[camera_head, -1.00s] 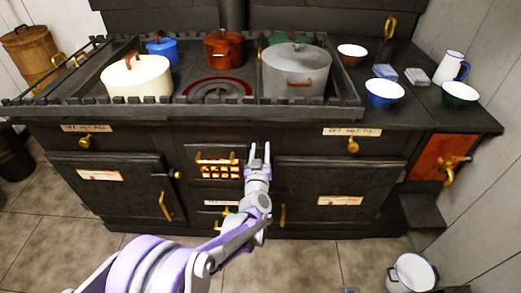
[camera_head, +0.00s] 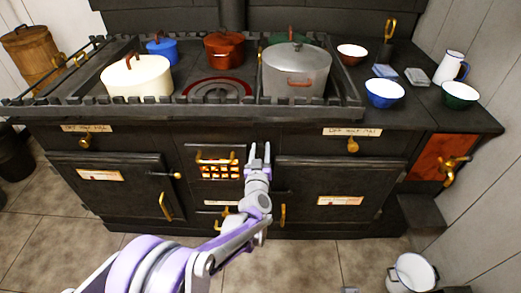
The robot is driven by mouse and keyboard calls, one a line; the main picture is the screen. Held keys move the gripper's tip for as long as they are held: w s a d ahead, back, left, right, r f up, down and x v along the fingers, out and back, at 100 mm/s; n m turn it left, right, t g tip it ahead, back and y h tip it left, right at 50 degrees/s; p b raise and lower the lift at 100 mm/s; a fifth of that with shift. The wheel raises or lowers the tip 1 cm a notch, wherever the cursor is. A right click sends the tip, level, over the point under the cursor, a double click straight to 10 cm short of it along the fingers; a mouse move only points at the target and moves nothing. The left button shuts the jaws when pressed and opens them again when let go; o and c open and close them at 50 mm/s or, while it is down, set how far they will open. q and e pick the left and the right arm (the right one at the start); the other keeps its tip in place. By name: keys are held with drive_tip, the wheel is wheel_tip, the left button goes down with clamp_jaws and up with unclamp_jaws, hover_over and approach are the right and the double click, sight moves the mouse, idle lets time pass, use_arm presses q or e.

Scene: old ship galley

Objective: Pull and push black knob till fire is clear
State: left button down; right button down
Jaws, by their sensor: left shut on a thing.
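The fire grate (camera_head: 220,172) shows in the middle of the black stove front, with an orange glow behind its dark bars. My left gripper (camera_head: 260,150) is just right of the grate, pointing at the stove front.
The stove top (camera_head: 190,112) carries a cream pot (camera_head: 136,80), a grey pot (camera_head: 296,72) and other pots behind a raised rail. Oven doors flank the grate. A brass tap (camera_head: 452,168) juts out at right. A white bucket (camera_head: 411,272) stands on the floor.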

sight(261, 152)
use_arm(q)
drive_tip(key=s, duration=0.6)
drive_tip(key=shift+s, duration=0.4)
drive_tip(key=shift+c, duration=2.1)
unclamp_jaws()
drive_tip(key=s, duration=1)
drive_tip(key=shift+s+a+p, duration=0.2)
drive_tip(key=shift+s+p, duration=0.15)
drive_tip(key=shift+p, duration=0.1)
drive_tip(key=shift+c, duration=0.3)
